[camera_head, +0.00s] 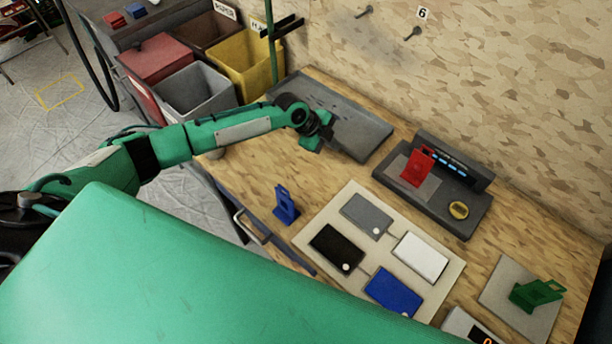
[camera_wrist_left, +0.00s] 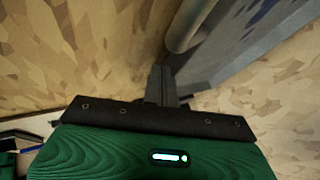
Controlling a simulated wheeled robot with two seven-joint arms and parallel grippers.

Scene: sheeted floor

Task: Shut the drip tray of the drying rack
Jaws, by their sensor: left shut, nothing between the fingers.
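A flat dark grey tray (camera_head: 365,130) lies at the far left end of the wooden bench; it appears to be the drip tray. A thin green post (camera_head: 272,50) with dark crossbars stands at its back left, perhaps part of the drying rack. My left gripper (camera_head: 316,143) is over the tray's near side, shut and empty. In the left wrist view its closed fingers (camera_wrist_left: 161,84) point toward a grey panel (camera_wrist_left: 235,55) and a rounded grey bar (camera_wrist_left: 190,25). Contact cannot be told. My arm hides part of the tray, so its opening is unclear. My right gripper is out of view.
A metal handle (camera_head: 240,222) juts from the bench's front. A blue holder (camera_head: 285,205), a pale board (camera_head: 345,208) with coloured plates, and a dark console (camera_head: 465,190) occupy the bench. Grey (camera_head: 195,95) and yellow (camera_head: 245,65) bins stand beyond its left end.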

